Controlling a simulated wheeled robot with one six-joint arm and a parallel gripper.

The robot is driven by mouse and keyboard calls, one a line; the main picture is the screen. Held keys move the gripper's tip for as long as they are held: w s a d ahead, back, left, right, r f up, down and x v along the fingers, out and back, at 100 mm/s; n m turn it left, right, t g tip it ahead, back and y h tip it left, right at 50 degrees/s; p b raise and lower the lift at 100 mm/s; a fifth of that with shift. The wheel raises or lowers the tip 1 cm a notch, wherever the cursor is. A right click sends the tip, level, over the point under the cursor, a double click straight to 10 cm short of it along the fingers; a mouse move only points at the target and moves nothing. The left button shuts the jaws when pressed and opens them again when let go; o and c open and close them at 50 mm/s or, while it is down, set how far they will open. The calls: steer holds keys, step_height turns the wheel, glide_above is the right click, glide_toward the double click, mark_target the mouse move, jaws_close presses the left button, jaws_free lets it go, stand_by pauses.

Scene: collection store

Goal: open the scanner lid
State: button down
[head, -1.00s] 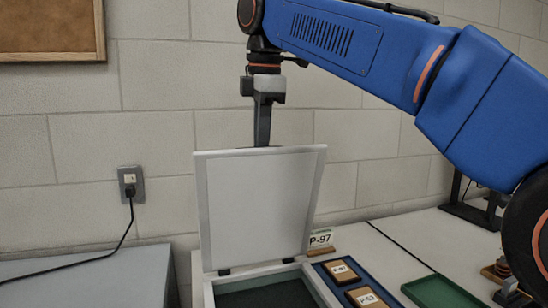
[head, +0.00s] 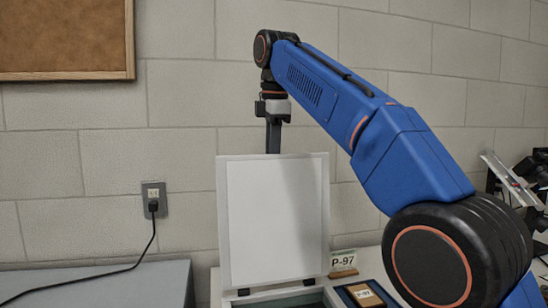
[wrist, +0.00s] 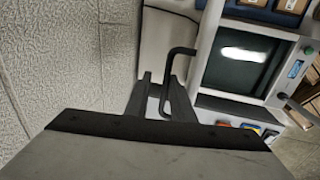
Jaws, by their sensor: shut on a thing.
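The scanner lid (head: 275,215) is a pale panel with a light frame, standing close to upright on dark hinges at its lower edge. The scanner bed (head: 285,299) shows below it. In the wrist view the scanner's dark glass (wrist: 238,62) is uncovered. My gripper (wrist: 160,88) is shut on the black bent lid handle (wrist: 181,52), which passes between its dark fingers. In the head view my gripper (head: 274,138) comes down at the lid's top edge. Its fingertips and the handle are hidden behind the lid there.
A block wall stands close behind the lid, with an outlet and cable (head: 153,196) at left. A sign marked P-97 (head: 343,261) and a blue tray (head: 345,298) with a plaque (head: 363,294) are right of the scanner. A grey surface (head: 110,285) lies left.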

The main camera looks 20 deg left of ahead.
steer(key=shift+w+a+f, duration=0.25)
steer(key=shift+w, duration=0.2)
steer(key=c, duration=1.9)
jaws_free()
steer(key=shift+w+a+f, duration=0.1)
steer(key=shift+w+f, duration=0.05)
